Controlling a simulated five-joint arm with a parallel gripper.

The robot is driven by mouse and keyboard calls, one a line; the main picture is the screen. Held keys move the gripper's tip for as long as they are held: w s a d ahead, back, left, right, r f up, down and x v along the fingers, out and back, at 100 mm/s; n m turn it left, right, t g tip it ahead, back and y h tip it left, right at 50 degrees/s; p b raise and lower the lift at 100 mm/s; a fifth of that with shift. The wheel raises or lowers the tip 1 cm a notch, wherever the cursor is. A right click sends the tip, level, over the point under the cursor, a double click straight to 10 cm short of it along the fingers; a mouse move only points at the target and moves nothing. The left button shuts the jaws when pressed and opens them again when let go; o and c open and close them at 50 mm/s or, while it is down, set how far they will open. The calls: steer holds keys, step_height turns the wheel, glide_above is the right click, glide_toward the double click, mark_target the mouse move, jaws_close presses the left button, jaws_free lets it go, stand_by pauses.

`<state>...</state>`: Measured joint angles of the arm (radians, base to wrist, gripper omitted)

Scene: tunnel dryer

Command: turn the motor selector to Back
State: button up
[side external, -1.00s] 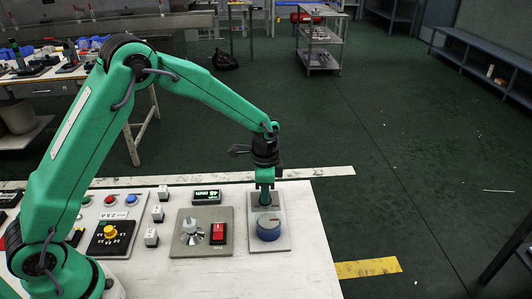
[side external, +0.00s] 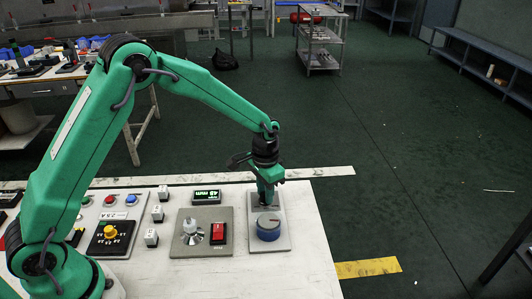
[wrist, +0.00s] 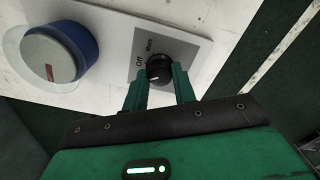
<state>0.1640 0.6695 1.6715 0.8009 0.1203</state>
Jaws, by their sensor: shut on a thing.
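A small black knob (wrist: 159,68) stands on a pale plate, which also shows in the side view (side external: 282,237). I cannot make out the word "Back". My gripper (wrist: 158,84) has its two green fingers closed around the knob, one on each side. A light mark shows on the knob's face, pointing back toward my gripper. In the side view my gripper (side external: 266,201) points down at the plate's far end and hides the knob.
A large blue dial (side external: 268,230) with a grey top stands close to the knob on the same plate. A panel with a red rocker switch (side external: 218,231) and a silver knob (side external: 191,229) lies to the left, a small display (side external: 206,195) behind it.

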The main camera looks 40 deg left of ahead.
steer(key=shift+n, duration=1.6)
steer(key=o, duration=1)
steer(key=shift+r, duration=3.95)
